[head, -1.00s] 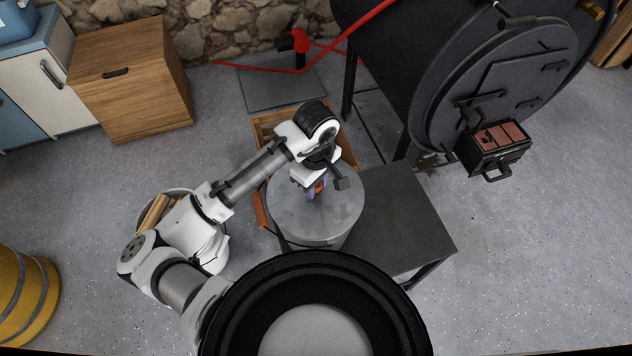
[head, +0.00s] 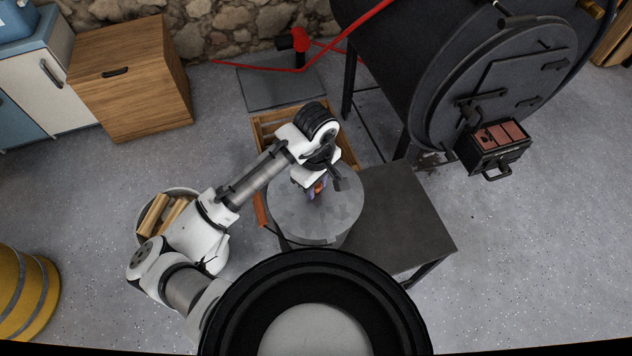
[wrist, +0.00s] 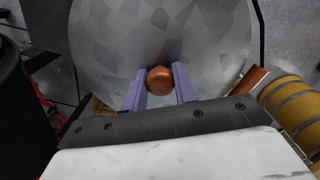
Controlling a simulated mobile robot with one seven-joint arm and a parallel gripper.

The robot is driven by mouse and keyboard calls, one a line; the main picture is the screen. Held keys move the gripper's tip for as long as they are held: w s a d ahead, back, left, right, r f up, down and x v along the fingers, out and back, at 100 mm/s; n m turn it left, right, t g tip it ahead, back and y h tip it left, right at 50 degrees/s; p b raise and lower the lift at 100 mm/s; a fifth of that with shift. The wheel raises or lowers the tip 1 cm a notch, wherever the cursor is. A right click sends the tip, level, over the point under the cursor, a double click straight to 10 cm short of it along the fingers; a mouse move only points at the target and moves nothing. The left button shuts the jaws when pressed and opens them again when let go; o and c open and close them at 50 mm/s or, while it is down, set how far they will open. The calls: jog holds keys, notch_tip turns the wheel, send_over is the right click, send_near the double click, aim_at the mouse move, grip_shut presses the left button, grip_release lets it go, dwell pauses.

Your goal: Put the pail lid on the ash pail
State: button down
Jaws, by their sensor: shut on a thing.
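The pail lid (head: 325,212) is a round, grey galvanized disc seen from above in the head view. In the wrist view the lid (wrist: 165,45) fills the upper middle, with a round copper-coloured knob (wrist: 159,80). My gripper (wrist: 159,86) has its purple fingers shut on the knob. In the head view my gripper (head: 317,188) is over the far part of the lid. The ash pail (head: 312,243) is mostly hidden under the lid; a strip of its grey side and a thin bail wire show below the near edge. I cannot tell whether the lid touches the rim.
A dark metal table (head: 405,215) stands on the right, with clear space on top. The black barrel stove (head: 490,85) is at the upper right, with an open ash drawer (head: 495,150). A wooden crate (head: 347,150) is behind the lid, and a bucket of firewood (head: 165,212) is at left.

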jog(key=c, duration=0.7)
grip_release()
jog(key=shift+r, duration=0.1)
jog(key=shift+r+p, duration=3.15)
jog(key=shift+r, duration=0.3)
notch_tip(320, 180, up, 14)
jog(key=shift+f, duration=0.15)
